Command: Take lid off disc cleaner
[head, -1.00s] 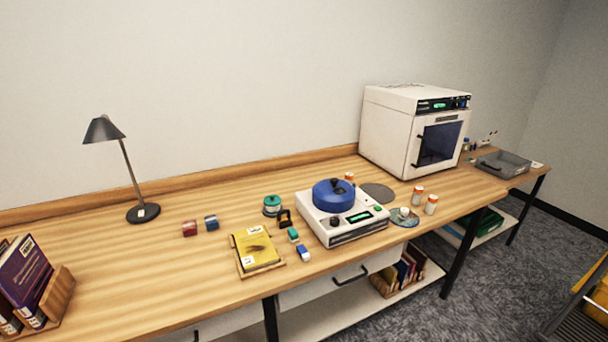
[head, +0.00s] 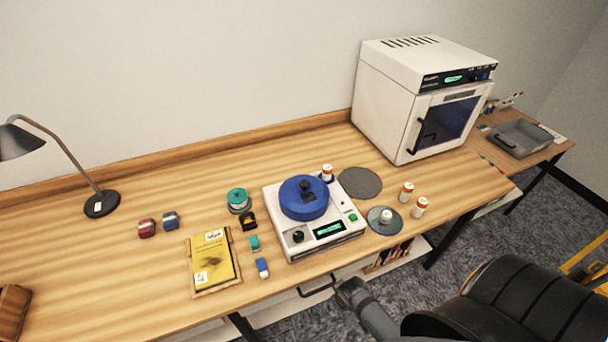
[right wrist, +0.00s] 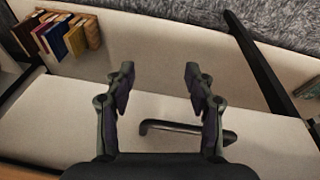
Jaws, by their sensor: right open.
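The disc cleaner (head: 318,238) is a white box with a green display, standing near the front edge of the wooden bench in the head view. Its blue round lid (head: 304,199), with a dark knob on top, sits on the machine. My right arm shows at the lower right of the head view, in front of the bench; its gripper is not clear there. In the right wrist view my right gripper (right wrist: 160,82) is open and empty, over the drawer front and handle. My left gripper is in neither view.
A grey round mat (head: 360,182) lies right of the machine, near a disc (head: 384,220) and orange-capped bottles (head: 406,192). A white oven (head: 420,95) stands behind. A yellow book (head: 213,262) and small items lie left. A drawer handle (right wrist: 185,130) juts out below.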

